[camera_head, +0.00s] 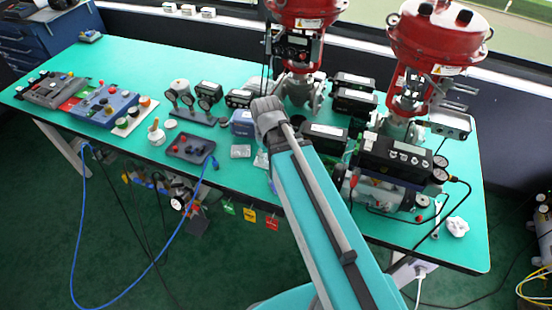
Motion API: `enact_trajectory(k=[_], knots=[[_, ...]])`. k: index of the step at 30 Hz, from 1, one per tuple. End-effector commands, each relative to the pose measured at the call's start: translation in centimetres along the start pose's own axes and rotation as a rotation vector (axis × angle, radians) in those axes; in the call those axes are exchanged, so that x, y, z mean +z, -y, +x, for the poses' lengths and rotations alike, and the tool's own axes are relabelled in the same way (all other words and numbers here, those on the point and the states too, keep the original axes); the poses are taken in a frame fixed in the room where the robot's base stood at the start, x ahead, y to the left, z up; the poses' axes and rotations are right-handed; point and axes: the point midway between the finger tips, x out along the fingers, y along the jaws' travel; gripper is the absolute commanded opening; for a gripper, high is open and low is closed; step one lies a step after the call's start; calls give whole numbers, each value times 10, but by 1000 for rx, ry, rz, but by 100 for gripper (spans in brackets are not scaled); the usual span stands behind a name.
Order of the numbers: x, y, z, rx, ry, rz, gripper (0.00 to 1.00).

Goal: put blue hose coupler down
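I cannot pick out a blue hose coupler with certainty. A blue hose (142,300) loops over the floor, and its right end reaches a small dark block with knobs (191,148) near the table's front edge. A small blue item at that end (214,163) may be a fitting, but it is too small to tell. My arm reaches in from the lower right over the table, and its grey joint is near the middle. My gripper does not show; it is hidden behind the arm or out of the picture, so whether it holds anything cannot be seen.
The green table (135,58) has free room at its back left. Two red-topped valves (440,38) stand at the back right. Black positioner boxes (395,150) and gauges crowd the right side. Blue and grey control panels (105,105) lie at the left. Coloured tags (249,214) hang at the front edge.

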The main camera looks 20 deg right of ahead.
Motion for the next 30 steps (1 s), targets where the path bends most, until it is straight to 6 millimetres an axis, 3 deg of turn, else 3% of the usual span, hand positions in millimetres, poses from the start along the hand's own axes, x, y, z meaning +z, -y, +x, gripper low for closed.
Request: enact_trajectory(k=[3,9,30], knots=[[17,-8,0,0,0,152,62],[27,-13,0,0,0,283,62],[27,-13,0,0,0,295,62]])
